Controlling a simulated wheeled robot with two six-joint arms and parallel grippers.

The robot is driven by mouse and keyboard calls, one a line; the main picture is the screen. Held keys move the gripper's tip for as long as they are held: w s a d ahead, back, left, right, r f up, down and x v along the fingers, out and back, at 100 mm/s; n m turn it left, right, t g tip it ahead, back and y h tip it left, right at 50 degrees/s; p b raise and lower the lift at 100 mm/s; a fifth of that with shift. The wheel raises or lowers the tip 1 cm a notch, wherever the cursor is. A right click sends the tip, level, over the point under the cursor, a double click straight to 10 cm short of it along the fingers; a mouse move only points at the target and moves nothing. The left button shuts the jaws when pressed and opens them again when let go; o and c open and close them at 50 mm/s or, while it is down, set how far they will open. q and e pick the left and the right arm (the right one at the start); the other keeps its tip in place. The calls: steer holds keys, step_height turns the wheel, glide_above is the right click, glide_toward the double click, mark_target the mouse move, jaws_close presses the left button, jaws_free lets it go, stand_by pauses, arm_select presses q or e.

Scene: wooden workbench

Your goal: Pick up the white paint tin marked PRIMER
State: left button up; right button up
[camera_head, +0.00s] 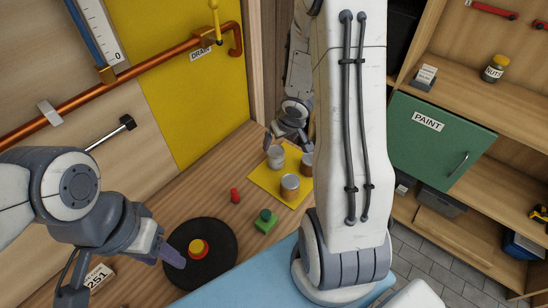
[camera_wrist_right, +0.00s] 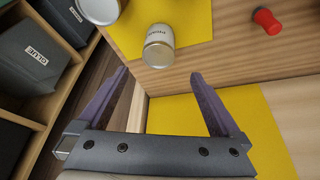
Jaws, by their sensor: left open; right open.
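The white paint tin (camera_head: 276,157) stands on a yellow mat (camera_head: 265,180) at the back of the bench in the head view. In the right wrist view the tin (camera_wrist_right: 158,50) shows an upside-down label that seems to read PRIMER. My right gripper (camera_head: 284,143) is open just behind and above the tin. In the right wrist view its fingers (camera_wrist_right: 160,76) are spread and empty, with the tin beyond the tips, roughly centred between them. My left gripper (camera_head: 168,252) is open and empty, low over the left front of the bench, beside the black disc.
Two other tins (camera_head: 290,187) (camera_head: 307,163) stand close by on the mat. A small red object (camera_head: 235,195), a green block (camera_head: 265,221) and a black disc (camera_head: 220,262) with a red and yellow button lie nearer. A green PAINT cabinet door (camera_head: 425,145) is at right.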

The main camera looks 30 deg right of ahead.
mark_target(277, 152)
steer(key=b+x, duration=0.3)
steer(key=x, duration=0.2)
steer(key=b+x, duration=0.4)
steer(key=x, duration=0.2)
steer(key=shift+s+d+f, duration=0.1)
steer(key=shift+s+f, duration=0.05)
steer(key=shift+s, duration=0.05)
jaws_close()
